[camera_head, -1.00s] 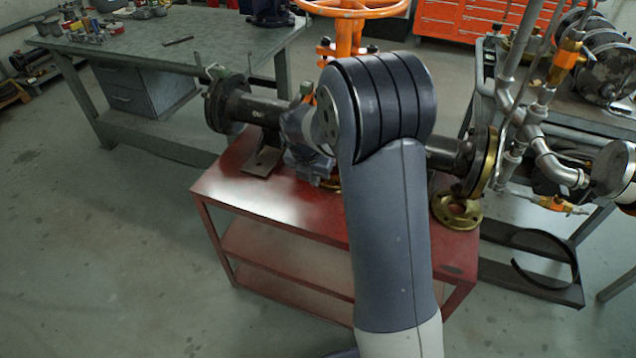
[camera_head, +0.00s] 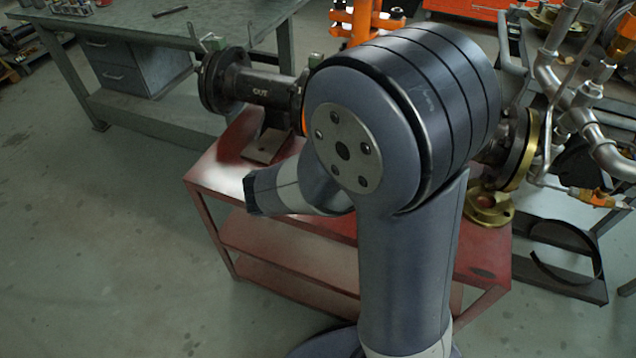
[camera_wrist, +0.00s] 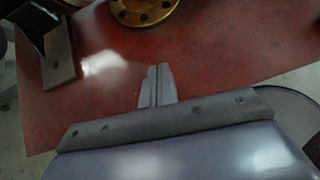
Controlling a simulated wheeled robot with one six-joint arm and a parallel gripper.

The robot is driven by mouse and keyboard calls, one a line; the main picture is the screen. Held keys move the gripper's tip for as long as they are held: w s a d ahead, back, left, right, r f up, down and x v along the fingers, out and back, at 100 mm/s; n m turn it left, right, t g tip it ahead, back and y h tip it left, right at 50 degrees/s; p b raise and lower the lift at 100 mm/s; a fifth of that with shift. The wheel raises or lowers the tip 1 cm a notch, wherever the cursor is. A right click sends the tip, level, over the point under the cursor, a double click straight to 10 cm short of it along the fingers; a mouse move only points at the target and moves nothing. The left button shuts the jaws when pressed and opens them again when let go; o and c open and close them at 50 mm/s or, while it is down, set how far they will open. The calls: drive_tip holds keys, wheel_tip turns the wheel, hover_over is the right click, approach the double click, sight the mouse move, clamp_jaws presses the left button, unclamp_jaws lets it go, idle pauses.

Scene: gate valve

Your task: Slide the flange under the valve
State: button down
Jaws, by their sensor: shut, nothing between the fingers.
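A brass flange (camera_head: 480,212) lies flat on the red table, below the right pipe end, in the head view. In the wrist view a round brass flange (camera_wrist: 143,10) with bolt holes lies on the red top, cut by the upper edge; I cannot tell whether it is the same one. The valve assembly shows its left pipe (camera_head: 235,88) and an orange upper part (camera_head: 365,18); my arm hides its middle. My gripper (camera_wrist: 160,70) is shut and empty over the red top, short of the flange in the picture. Its fingertips are not clear in the head view.
The red table (camera_head: 207,175) has clear top near its front left. A support foot (camera_wrist: 60,55) stands left of the flange in the wrist view. A grey workbench (camera_head: 200,22) is behind left; metal pipes (camera_head: 600,150) are on the right.

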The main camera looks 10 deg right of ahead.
drive_tip(key=b+x, duration=0.2)
drive_tip(key=x, duration=0.5)
drive_tip(key=shift+w+d+f, duration=0.15)
drive_tip(key=shift+d+f, duration=0.05)
drive_tip(key=shift+f, duration=0.15)
drive_tip(key=w+d, duration=0.2)
drive_tip(key=shift+w, duration=0.3)
drive_tip(key=shift+w+d, duration=0.4)
drive_tip(key=shift+w+d, duration=1.2)
drive_tip(key=shift+w, duration=0.2)
drive_tip(key=shift+f, duration=0.1)
drive_tip(key=shift+s, duration=0.1)
